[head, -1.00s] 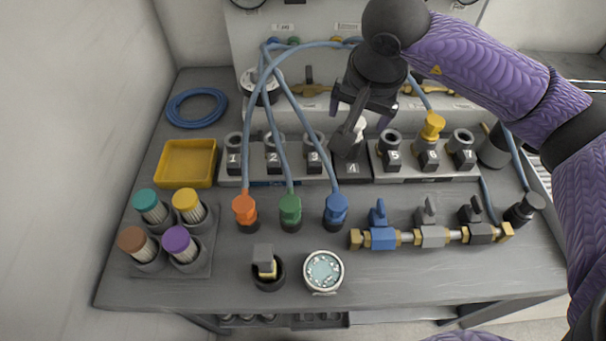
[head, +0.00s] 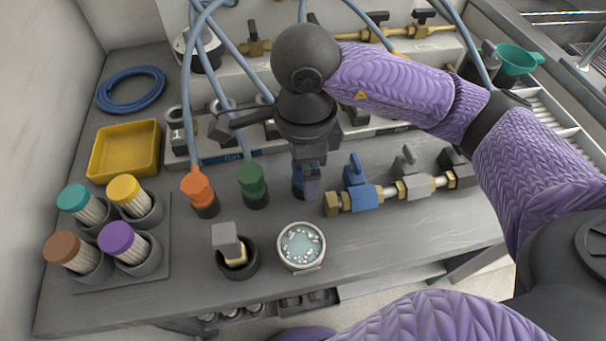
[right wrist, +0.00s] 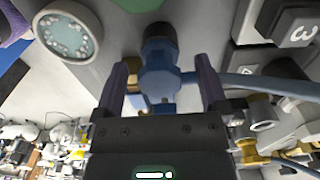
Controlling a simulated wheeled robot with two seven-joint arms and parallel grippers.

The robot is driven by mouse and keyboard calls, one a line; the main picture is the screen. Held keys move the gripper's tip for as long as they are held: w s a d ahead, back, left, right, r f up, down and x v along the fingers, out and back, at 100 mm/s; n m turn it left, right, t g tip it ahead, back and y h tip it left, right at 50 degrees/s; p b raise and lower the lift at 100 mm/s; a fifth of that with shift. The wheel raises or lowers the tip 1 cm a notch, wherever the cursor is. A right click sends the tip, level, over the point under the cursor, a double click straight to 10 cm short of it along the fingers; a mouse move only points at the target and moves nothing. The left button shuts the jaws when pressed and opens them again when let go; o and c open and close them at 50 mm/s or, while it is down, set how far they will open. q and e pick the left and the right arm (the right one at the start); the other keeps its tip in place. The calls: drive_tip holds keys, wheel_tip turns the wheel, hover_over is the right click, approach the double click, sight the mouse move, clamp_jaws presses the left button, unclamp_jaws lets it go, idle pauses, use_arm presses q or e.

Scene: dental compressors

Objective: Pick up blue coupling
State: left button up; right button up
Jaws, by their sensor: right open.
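The blue coupling (right wrist: 160,78) stands on the bench with its blue hose running off to the right in the right wrist view. In the head view it is mostly hidden behind my right gripper (head: 308,190), with a bit of blue showing. In the right wrist view my right gripper (right wrist: 160,92) is open, with one purple finger on each side of the coupling. I cannot tell whether the fingers touch it. My left gripper is not in view.
An orange coupling (head: 199,190) and a green coupling (head: 252,183) stand to the left with hoses rising. A blue-handled valve (head: 362,192) is close on the right. A round gauge (head: 301,245) sits in front. Numbered sockets line the back.

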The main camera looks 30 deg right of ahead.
drive_tip(key=shift+f, duration=0.1)
clamp_jaws()
idle(0.3)
